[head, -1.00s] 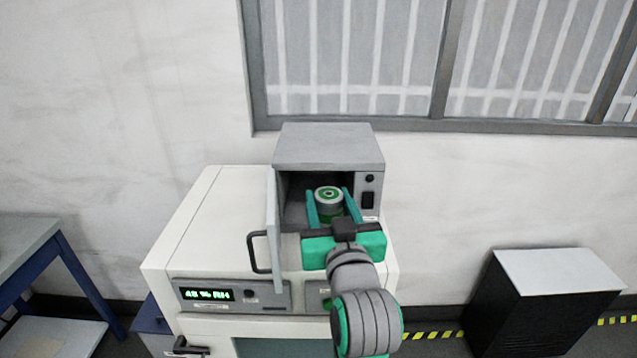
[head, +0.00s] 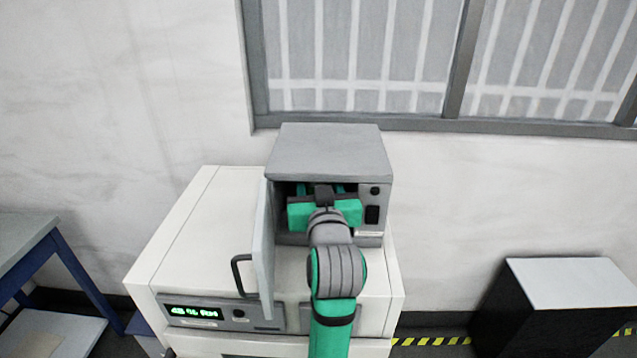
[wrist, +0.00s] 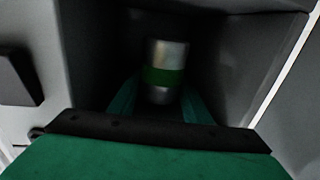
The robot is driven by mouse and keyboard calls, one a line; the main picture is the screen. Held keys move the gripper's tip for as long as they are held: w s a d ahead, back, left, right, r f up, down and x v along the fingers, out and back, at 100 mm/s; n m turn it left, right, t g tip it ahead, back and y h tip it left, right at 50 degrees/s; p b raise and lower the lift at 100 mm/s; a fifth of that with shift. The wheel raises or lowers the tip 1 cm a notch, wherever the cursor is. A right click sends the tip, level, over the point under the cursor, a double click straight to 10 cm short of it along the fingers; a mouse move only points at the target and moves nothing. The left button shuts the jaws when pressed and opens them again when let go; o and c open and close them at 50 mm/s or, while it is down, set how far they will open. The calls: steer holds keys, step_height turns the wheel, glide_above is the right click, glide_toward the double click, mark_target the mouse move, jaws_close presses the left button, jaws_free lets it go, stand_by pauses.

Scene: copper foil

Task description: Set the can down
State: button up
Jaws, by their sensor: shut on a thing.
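The can (wrist: 165,70) is silver with a green band. In the wrist view it stands about upright between my fingers inside the dark grey box; whether its base touches the floor of the box I cannot tell. My gripper (wrist: 160,100) is shut on the can. In the head view my gripper (head: 322,190) reaches into the opening of the small grey box (head: 328,150), and the can is hidden behind my gripper and the box's top edge.
The box's door (head: 263,245) stands open on the left, close beside my arm. The box sits on a white cabinet (head: 190,235) with a lit display. A black unit (head: 560,300) stands at the right, and a blue-legged table (head: 25,240) at the left.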

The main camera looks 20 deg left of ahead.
step_height(320, 180, down, 2)
steer(key=shift+f, duration=0.1)
steer(key=shift+w, duration=0.15)
steer(key=shift+s+a+f, duration=0.15)
steer(key=shift+s, duration=0.05)
steer(key=shift+f, duration=0.5)
steer(key=shift+w+d, duration=0.1)
steer(key=shift+d, duration=0.1)
steer(key=o, duration=1.2)
steer(key=shift+r, duration=0.1)
